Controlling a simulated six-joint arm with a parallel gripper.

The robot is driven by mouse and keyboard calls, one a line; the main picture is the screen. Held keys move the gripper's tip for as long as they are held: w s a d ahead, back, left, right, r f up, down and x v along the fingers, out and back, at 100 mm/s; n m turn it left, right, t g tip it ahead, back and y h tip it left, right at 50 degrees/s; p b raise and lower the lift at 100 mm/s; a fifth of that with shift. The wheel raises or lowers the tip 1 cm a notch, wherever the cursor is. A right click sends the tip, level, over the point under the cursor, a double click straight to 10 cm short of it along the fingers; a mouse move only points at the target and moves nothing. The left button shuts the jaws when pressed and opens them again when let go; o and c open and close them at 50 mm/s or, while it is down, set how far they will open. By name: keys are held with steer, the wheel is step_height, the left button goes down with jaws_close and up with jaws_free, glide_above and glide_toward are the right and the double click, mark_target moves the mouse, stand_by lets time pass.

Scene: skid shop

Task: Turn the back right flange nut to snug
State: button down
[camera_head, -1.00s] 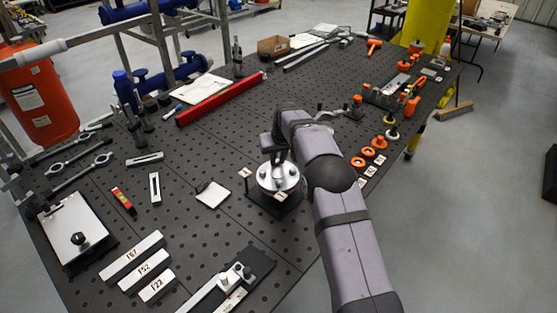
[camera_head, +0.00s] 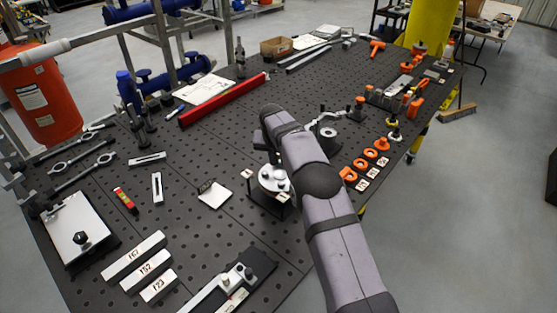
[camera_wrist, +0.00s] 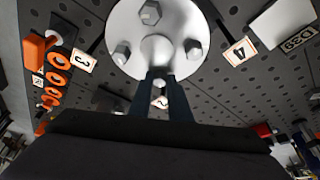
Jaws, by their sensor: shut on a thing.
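The round silver flange (camera_head: 268,184) sits on a dark square base left of my forearm in the head view. In the wrist view the flange (camera_wrist: 125,22) fills the top middle, with a raised round hub. Hex nuts show on it at the top (camera_wrist: 151,12), left (camera_wrist: 122,50) and right (camera_wrist: 193,48). My gripper (camera_wrist: 160,80) is at the flange edge nearest the wrist camera, its two dark fingers shut on a flange nut (camera_wrist: 160,84), mostly hidden between them. In the head view my wrist hides this contact. I cannot tell how tight the nut is.
Numbered tags stand around the flange, such as tag 3 (camera_wrist: 83,60) and tag 4 (camera_wrist: 240,50). Orange rings (camera_head: 366,160) lie right of my arm. A red bar (camera_head: 222,100) lies behind.

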steer(key=shift+r, duration=0.15)
steer(key=c, duration=1.6)
jaws_free()
steer(key=shift+c, duration=0.2)
steer(key=b+v, duration=0.3)
steer(key=v, duration=0.4)
steer(key=shift+s, duration=0.1)
